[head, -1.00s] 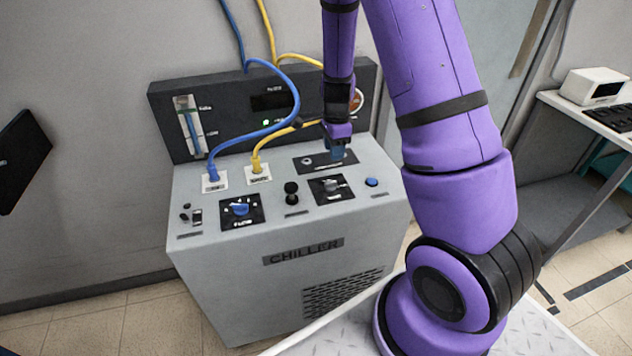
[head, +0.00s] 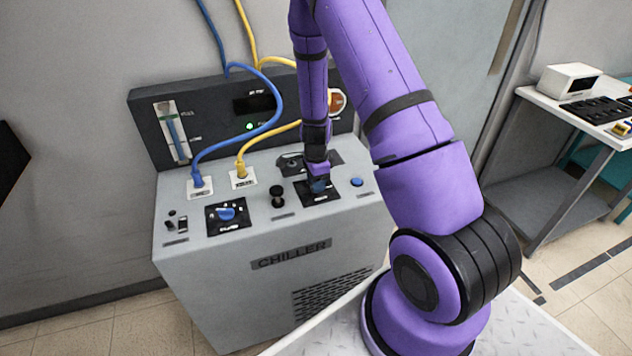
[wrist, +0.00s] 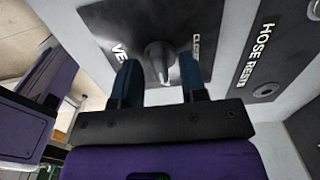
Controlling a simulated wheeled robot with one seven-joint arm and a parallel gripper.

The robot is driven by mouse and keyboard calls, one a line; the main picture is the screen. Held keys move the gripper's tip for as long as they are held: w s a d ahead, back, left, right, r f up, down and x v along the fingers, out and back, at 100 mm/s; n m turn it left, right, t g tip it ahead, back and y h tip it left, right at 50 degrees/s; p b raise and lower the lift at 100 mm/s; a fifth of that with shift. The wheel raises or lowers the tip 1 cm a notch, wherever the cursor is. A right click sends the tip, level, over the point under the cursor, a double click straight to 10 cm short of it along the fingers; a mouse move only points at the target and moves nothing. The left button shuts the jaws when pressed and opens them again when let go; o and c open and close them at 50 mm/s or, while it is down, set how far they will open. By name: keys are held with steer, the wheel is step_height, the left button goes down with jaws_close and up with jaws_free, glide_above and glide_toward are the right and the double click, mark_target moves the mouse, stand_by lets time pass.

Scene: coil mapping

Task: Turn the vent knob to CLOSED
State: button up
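The vent knob (wrist: 159,57) is a dark grey knob on a black plate (wrist: 115,22) lettered "VE…" and "CLOSED", partly hidden, in the wrist view. A light mark on the knob points toward my gripper. My gripper (wrist: 160,82) has two blue fingers, apart, one on each side of the knob's near end. I cannot tell whether they touch it. In the head view my gripper (head: 318,184) is over the black vent plate (head: 327,198) on the chiller (head: 270,290) top and hides the knob.
Left of the vent plate stand a black knob (head: 277,193) and a blue dial (head: 226,213). A blue button (head: 357,182) is at right. The hose rest plate (head: 291,162) lies behind. A blue hose (head: 245,138) and a yellow hose (head: 262,140) rise from the top.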

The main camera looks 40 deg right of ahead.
steer(key=shift+f, duration=0.15)
steer(key=shift+c, duration=0.4)
jaws_close()
steer(key=shift+n, duration=0.3)
steer(key=n, duration=0.3)
steer(key=shift+n, duration=0.3)
steer(key=n, duration=0.4)
steer(key=shift+n, duration=0.3)
steer(key=n, duration=0.4)
steer(key=shift+n, duration=2.5)
